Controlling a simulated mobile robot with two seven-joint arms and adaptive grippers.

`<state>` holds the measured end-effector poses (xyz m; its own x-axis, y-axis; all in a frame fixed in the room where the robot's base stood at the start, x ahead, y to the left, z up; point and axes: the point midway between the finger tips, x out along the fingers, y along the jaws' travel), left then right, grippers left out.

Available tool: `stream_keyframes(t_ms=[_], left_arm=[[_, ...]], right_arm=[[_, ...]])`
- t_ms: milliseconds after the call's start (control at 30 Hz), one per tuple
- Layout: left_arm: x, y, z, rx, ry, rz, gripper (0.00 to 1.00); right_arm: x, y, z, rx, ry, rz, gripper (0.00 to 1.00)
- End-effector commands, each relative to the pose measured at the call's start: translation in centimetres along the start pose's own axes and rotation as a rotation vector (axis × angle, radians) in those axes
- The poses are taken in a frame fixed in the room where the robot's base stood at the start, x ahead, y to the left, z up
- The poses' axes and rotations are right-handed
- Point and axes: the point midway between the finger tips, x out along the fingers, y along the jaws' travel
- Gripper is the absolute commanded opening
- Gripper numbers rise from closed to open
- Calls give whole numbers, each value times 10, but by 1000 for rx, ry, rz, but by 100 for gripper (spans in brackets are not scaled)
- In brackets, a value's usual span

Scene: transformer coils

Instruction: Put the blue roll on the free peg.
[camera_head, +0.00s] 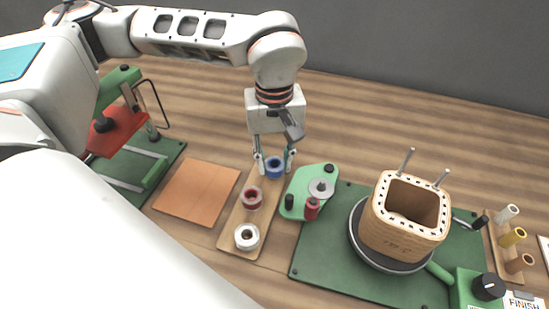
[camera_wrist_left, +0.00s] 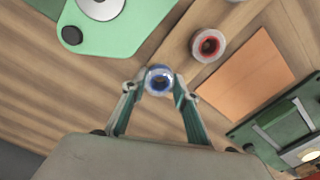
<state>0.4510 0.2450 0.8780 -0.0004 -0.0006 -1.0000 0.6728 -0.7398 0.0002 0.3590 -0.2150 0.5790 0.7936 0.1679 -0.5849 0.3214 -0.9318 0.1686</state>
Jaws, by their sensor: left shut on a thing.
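The blue roll (camera_head: 275,168) is between the fingertips of my left gripper (camera_head: 274,161), at the far end of a wooden board (camera_head: 233,225). In the left wrist view the blue roll (camera_wrist_left: 159,80) sits between both fingers of the left gripper (camera_wrist_left: 158,90), which is shut on it. I cannot tell whether its underside touches the board. I cannot make out for certain which peg is free. My right gripper is not in view.
A red roll (camera_head: 252,198) and a white roll (camera_head: 246,236) stand on the board. An orange sheet (camera_head: 197,190) lies left. A wooden coil form (camera_head: 385,231) with two upright metal rods (camera_head: 405,160) stands on a green mat (camera_head: 313,258) at right.

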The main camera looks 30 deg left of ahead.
Motion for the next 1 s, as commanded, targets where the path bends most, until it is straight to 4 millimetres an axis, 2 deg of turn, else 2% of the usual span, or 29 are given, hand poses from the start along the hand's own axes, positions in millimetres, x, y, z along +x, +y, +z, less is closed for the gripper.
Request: stream_keyframes(t_ms=[867, 900, 967, 1000], left_arm=[[11, 0, 0, 0, 0, 1, 16], [11, 0, 0, 0, 0, 1, 31], [11, 0, 0, 0, 0, 1, 47], [11, 0, 0, 0, 0, 1, 48]], right_arm=[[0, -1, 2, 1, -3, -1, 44], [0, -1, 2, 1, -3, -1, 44], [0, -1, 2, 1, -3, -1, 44], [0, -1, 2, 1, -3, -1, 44]])
